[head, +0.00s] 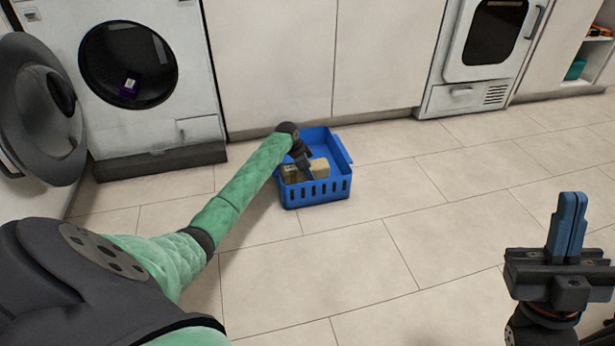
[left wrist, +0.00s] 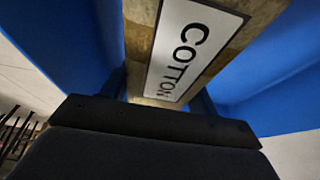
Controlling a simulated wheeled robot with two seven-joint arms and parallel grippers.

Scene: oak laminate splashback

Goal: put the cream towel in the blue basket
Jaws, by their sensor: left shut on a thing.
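The cream towel (head: 292,173) is a block-like tan bundle inside the blue basket (head: 318,191), near its front wall. In the left wrist view, the towel (left wrist: 212,62) has a white label reading COTTON, and blue basket walls (left wrist: 75,45) show on both sides. My left gripper (head: 307,171) reaches down into the basket and is shut on the towel. I cannot tell whether the towel touches the basket floor. My right gripper (head: 567,228) is shut and empty, far to the right above the floor.
A front-loading washer (head: 150,80) with its round door (head: 40,110) open stands at the left; a purple box (head: 130,87) is in its drum. White cabinets (head: 320,60) stand behind the basket. Another appliance (head: 485,55) is at the back right. The tiled floor (head: 440,220) is clear.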

